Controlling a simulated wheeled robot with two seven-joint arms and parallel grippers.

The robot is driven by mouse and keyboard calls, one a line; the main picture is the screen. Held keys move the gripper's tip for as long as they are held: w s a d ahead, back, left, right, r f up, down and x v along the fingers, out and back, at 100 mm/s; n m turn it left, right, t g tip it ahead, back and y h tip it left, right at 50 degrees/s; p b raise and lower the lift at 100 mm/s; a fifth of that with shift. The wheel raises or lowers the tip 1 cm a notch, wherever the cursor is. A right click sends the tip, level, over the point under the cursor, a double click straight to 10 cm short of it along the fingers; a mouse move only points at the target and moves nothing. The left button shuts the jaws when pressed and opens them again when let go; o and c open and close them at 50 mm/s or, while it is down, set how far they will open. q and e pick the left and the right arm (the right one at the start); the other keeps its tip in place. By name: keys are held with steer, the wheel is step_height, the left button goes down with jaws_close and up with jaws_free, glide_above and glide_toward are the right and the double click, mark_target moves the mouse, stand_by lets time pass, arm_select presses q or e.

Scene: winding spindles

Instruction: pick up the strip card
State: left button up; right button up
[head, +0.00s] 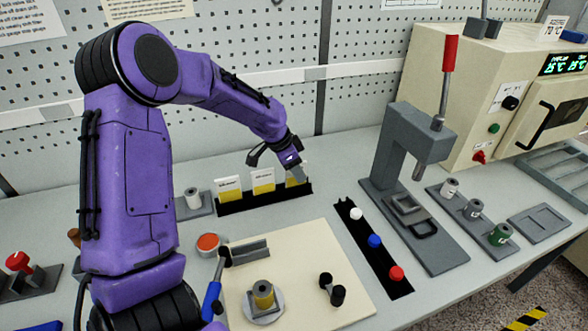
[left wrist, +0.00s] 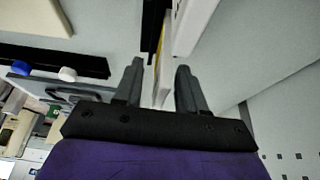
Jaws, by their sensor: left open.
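Several white-and-yellow cards stand upright in a black slotted holder (head: 262,201) at the back of the bench. The left card (head: 230,190) and middle card (head: 263,181) are clear to see. The right card (head: 297,178) is partly hidden by my left gripper (head: 289,162), which points down at its top. In the left wrist view, my left gripper (left wrist: 159,72) is open. A thin card (left wrist: 162,75) shows nearly edge-on between its fingers; I cannot tell whether either finger touches it. My right gripper is in neither view.
A grey press (head: 412,150) with a red-topped lever stands right of the holder. A black strip (head: 383,262) with white, blue and red knobs lies in front. A pale board (head: 335,245) holds a spindle piece (head: 263,295). The perforated wall (head: 270,50) is close behind.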

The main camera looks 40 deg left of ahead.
arm_select(q)
steer(key=shift+w+d+f, duration=0.2)
steer(key=shift+w+f, duration=0.2)
steer(key=shift+w, duration=0.05)
steer(key=shift+s+r, duration=0.1)
steer(key=shift+s, duration=0.1)
jaws_close()
steer(key=shift+w, duration=0.1)
